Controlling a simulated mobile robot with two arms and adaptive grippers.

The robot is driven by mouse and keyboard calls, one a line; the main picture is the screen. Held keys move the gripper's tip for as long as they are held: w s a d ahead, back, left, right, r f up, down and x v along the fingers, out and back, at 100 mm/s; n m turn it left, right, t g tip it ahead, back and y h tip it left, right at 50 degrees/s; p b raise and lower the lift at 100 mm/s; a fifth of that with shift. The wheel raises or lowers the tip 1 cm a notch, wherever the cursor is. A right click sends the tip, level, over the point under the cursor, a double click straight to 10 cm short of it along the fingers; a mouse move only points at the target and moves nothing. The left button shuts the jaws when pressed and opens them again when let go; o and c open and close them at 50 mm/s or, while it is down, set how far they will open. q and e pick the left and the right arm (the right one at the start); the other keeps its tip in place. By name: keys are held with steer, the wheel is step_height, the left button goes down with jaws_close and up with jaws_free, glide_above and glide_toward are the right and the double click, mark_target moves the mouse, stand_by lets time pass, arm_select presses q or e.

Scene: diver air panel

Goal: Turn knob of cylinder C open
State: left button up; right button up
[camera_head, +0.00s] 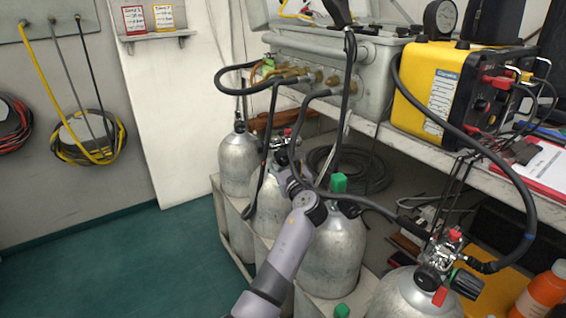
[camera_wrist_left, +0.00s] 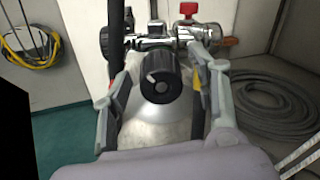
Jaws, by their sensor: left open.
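A black ribbed valve knob (camera_wrist_left: 161,77) with a white mark faces the left wrist camera, on a chrome valve atop a silver cylinder (camera_wrist_left: 155,125). My left gripper (camera_wrist_left: 163,68) is open, with one finger on each side of the knob; I cannot tell whether they touch it. In the head view my left gripper (camera_head: 291,180) is at the valve of the second cylinder (camera_head: 268,205) from the back, and the arm hides part of it. No letter naming cylinder C is readable. My right gripper is not in view.
A red knob (camera_wrist_left: 188,9) and black hoses adjoin the valve. A green-capped cylinder (camera_head: 345,250) stands just right of my arm, and another valved cylinder (camera_head: 412,298) stands in front. A shelf with a yellow box (camera_head: 425,100) overhangs at right. Green floor (camera_head: 130,265) is clear at left.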

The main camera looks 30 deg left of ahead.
arm_select(q)
steer(key=c, duration=1.2)
steer(key=shift+o, duration=0.2)
